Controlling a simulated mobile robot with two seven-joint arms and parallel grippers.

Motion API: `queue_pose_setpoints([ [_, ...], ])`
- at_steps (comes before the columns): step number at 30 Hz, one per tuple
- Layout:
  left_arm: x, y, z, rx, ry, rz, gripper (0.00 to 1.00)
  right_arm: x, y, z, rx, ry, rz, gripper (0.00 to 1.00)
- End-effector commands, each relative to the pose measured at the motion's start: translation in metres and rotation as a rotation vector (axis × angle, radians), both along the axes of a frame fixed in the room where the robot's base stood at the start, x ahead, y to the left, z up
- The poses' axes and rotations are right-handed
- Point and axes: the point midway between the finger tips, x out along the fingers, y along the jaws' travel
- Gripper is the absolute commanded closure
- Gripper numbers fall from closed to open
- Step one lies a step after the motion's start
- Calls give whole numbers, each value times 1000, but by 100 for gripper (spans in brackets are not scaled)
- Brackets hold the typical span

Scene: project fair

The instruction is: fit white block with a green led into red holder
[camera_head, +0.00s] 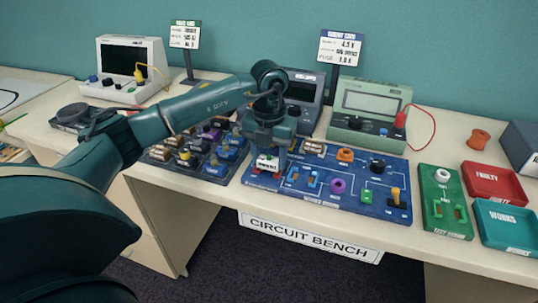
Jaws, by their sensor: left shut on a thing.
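My left gripper (270,150) points down over the left part of the blue circuit board (322,197). It is shut on a white block (267,162) with a small green led on top. The block is low, at or just above the board. A little red shows at its lower edge, which may be the red holder; it is mostly hidden, and I cannot tell whether the block sits in it. My right gripper is not in view.
A dark tray (160,154) of several parts lies left of the board. A green board (446,213), a red FAULTY tray (493,181) and a teal WORKS tray (508,222) lie to the right. A green meter (369,112) and a grey instrument (304,92) stand behind.

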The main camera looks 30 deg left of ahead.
Motion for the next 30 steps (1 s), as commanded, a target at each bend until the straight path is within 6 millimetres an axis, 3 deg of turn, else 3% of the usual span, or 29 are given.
queue_pose_setpoints([
  [12, 0, 0, -6, 0, 0, 0, 74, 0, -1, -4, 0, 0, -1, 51],
  [13, 0, 0, -5, 0, 0, 0, 50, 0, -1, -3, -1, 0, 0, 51],
  [21, 0, 0, -5, 0, 0, 0, 28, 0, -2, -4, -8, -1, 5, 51],
  [26, 0, 0, -5, 0, 0, 0, 26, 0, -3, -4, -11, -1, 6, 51],
  [30, 0, 0, -5, 0, 1, 0, 16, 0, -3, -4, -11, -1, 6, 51],
])
